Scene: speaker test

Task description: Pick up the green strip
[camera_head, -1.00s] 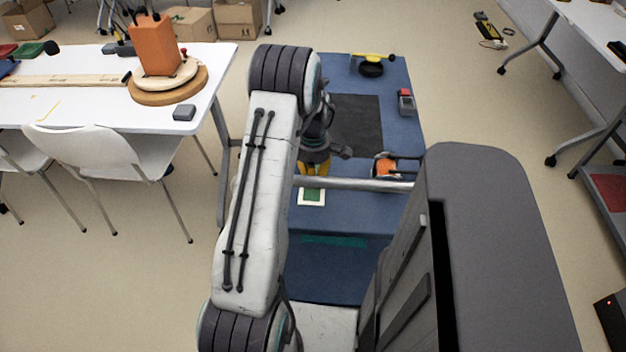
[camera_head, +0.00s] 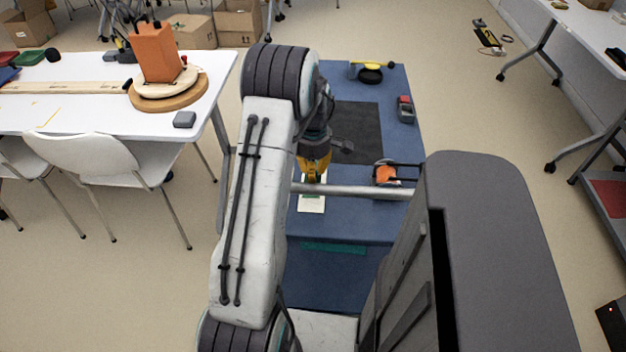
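A small green piece (camera_head: 312,197) shows on a white card (camera_head: 311,208) near the front edge of the blue table. The rail and my gripper cover part of it. A flat teal-green band (camera_head: 334,248) also runs along the table's front side, below the top edge. I cannot tell which one the task means. My gripper (camera_head: 315,178), with yellow fingers, points down at the far end of the white card. Whether its fingers are apart or touching the green piece is unclear.
On the blue table (camera_head: 385,215), a grey rail (camera_head: 360,191) crosses near the front, with an orange-and-black item (camera_head: 385,173) behind it. A dark mat (camera_head: 360,125), a red-grey box (camera_head: 405,109) and a yellow-black tool (camera_head: 371,73) lie farther back. A white table (camera_head: 60,112) stands left.

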